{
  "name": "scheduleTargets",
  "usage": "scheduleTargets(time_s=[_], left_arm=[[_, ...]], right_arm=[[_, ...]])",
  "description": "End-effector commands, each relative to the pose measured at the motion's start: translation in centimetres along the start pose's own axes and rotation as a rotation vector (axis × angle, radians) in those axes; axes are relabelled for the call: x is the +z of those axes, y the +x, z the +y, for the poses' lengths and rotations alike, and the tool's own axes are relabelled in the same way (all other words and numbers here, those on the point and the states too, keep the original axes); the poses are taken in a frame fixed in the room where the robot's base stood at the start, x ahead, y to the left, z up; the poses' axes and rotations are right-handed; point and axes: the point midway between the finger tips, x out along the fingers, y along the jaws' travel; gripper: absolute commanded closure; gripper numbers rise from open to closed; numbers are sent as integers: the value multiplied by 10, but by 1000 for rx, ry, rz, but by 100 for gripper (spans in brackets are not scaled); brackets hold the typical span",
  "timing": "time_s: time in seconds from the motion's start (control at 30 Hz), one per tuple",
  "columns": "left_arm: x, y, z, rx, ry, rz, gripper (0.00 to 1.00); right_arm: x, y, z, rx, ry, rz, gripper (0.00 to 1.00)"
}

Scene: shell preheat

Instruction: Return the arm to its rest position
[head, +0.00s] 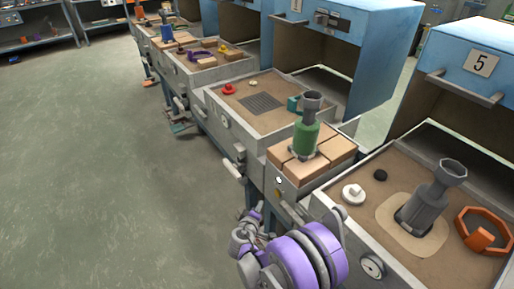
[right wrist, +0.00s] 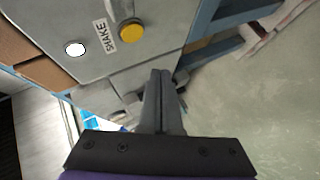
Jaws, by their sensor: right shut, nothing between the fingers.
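My right arm shows in the head view with its purple and grey joints at the bottom middle. My right gripper (head: 249,232) is in front of the bench's side, below the brick block. In the right wrist view the right gripper (right wrist: 163,75) has its two grey fingers together with nothing between them. It points at the grey panel (right wrist: 155,50) with a yellow button (right wrist: 131,32) labelled SHAKE and a white round light (right wrist: 75,49). I cannot tell whether the fingers touch the panel. My left gripper is not in view.
A green and grey shell (head: 306,135) stands on tan bricks (head: 334,145). The right tray holds a tilted grey shell (head: 424,207), an orange ring (head: 492,222) and small black and white knobs. Blue ovens (head: 349,40) line the back. The floor (head: 90,150) at left is clear.

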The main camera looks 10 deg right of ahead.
Motion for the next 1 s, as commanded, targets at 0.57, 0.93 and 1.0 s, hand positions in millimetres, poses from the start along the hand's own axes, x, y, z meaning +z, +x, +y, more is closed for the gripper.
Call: scheduleTargets(time_s=[0.57,0.93,1.0], left_arm=[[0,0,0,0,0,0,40],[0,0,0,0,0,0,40],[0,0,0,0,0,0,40]], right_arm=[[68,-85,77,-237,258,-176,100],[145,-213,85,-512,546,-321,100],[156,-235,80,-558,594,-338,100]])
